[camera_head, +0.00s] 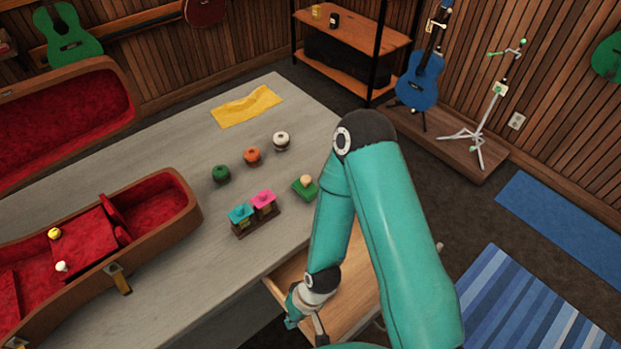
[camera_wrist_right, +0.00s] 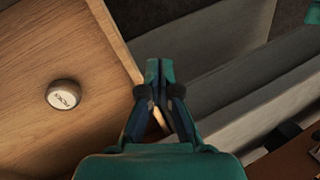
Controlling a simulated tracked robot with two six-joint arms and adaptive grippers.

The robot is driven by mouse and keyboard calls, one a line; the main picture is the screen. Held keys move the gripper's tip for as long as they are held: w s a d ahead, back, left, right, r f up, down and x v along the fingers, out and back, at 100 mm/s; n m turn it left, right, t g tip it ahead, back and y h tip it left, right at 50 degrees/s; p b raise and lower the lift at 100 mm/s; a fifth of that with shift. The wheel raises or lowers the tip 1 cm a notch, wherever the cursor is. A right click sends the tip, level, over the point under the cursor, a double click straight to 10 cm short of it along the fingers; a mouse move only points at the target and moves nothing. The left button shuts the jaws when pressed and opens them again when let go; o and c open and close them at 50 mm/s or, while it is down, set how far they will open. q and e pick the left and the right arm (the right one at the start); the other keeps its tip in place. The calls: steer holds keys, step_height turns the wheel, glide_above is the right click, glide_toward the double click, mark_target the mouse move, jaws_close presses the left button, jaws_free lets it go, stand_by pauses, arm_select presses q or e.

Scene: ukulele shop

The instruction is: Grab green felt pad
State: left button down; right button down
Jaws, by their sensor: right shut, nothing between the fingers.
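A flat green square piece (camera_head: 311,193) with a pale round knob on it sits near the right edge of the grey table. It looks like the green felt pad, though I cannot make out its material. My right gripper (camera_head: 302,304) is low beside the table front, by the open wooden drawer, well apart from the green piece. In the right wrist view its fingers (camera_wrist_right: 158,72) are shut and empty over the drawer's edge. The green piece does not show in the right wrist view. My left gripper is not in view.
The table (camera_head: 165,120) holds green (camera_head: 221,174), orange (camera_head: 252,156) and white (camera_head: 281,141) round pieces, a rack (camera_head: 257,222), a yellow cloth (camera_head: 246,106) and an open red-lined case (camera_head: 160,205). The drawer (camera_wrist_right: 60,50) holds a round labelled cap (camera_wrist_right: 63,95).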

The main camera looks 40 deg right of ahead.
mark_target(306, 179)
steer(key=shift+r, duration=0.1)
